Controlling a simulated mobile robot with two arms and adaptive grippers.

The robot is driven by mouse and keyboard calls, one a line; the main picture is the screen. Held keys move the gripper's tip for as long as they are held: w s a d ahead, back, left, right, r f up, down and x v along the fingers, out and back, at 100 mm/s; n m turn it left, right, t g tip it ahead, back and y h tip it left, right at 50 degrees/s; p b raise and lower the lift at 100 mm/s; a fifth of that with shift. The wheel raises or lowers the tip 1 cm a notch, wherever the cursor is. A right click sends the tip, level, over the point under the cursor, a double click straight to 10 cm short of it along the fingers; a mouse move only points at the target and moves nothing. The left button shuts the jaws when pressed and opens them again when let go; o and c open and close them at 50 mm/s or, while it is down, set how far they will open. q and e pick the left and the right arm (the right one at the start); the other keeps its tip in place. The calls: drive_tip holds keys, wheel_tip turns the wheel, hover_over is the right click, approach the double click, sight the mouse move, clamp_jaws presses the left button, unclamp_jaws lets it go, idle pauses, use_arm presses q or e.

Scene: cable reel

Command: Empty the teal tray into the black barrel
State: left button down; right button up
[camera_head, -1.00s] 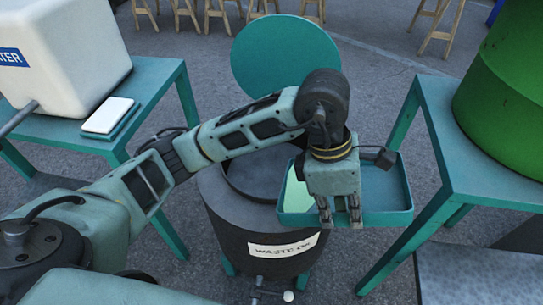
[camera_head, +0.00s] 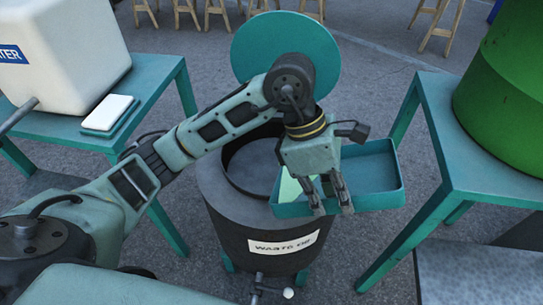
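The teal tray (camera_head: 380,203) is in the air over the right part of the black barrel's top and beyond its right edge. A pale green patch (camera_head: 290,187) shows at the tray's left end; I cannot tell if it is liquid or solid. The exact grip is partly hidden. My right gripper is not in view.
A teal round disc (camera_head: 318,58) stands behind the barrel. A teal table (camera_head: 460,140) at right bears a green drum (camera_head: 515,95). A tap (camera_head: 262,290) juts from the barrel's front.

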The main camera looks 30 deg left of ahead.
use_arm(q)
drive_tip(key=shift+w+a+r, duration=0.1)
drive_tip(key=shift+a, duration=0.1)
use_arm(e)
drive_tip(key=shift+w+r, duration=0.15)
use_arm(q)
drive_tip(key=shift+a+r, duration=0.1)
drive_tip(key=shift+a, duration=0.1)
drive_tip(key=shift+w+a+r+h, duration=0.1)
drive_tip(key=shift+a+h, duration=0.25)
drive_tip(key=shift+h, duration=0.05)
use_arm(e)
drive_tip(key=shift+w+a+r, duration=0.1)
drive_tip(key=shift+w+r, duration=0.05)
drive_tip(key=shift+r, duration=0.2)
use_arm(q)
drive_tip(key=shift+w+a+r, duration=0.1)
drive_tip(key=shift+a, duration=0.2)
drive_tip(key=shift+a+h, duration=0.15)
drive_tip(key=shift+h, duration=0.15)
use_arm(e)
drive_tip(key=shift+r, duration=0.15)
use_arm(q)
drive_tip(key=shift+a+r, duration=0.1)
drive_tip(key=shift+w, duration=0.1)
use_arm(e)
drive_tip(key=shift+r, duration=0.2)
